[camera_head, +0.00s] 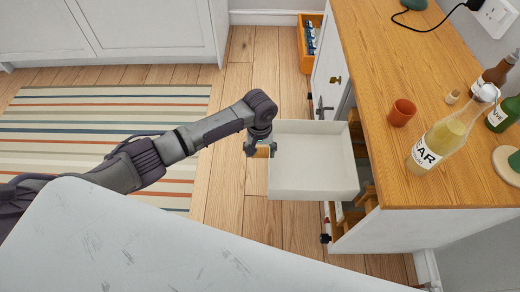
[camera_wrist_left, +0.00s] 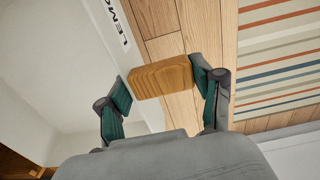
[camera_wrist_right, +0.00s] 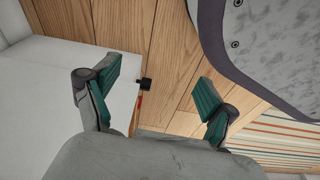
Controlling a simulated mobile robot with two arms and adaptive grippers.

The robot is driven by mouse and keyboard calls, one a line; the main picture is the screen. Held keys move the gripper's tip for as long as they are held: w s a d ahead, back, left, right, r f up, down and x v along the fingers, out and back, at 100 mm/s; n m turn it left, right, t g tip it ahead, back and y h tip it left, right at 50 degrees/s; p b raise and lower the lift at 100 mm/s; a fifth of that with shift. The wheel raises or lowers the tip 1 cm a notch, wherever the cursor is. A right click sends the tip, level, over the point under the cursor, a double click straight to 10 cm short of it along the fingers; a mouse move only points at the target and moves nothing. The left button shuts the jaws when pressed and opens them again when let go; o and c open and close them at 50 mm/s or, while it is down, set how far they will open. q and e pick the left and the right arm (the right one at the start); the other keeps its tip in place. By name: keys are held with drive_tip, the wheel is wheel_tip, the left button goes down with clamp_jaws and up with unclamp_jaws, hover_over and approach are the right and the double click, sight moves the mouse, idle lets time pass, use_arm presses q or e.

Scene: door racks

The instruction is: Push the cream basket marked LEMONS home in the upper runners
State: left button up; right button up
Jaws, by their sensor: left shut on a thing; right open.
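The cream basket (camera_head: 313,158) is empty and sticks out from the cabinet (camera_head: 430,228), its right end at the cabinet opening. In the left wrist view, part of the black lettering "LEMO" shows on the basket's front (camera_wrist_left: 104,20). My left gripper (camera_head: 261,149) is at the basket's front, shut on a wooden handle block (camera_wrist_left: 165,78). Orange-brown wooden runners (camera_head: 367,196) show in the opening; which level the basket sits in is unclear. My right gripper (camera_wrist_right: 160,78) shows only in its wrist view, open, with nothing between its fingers.
An orange drawer (camera_head: 303,45) stands open farther back. A striped rug (camera_head: 100,125) and bare floor lie left of the basket.

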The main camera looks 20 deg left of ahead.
drive_tip(key=shift+s+f, duration=0.35)
drive_tip(key=shift+s, duration=0.15)
drive_tip(key=shift+s+a, duration=0.1)
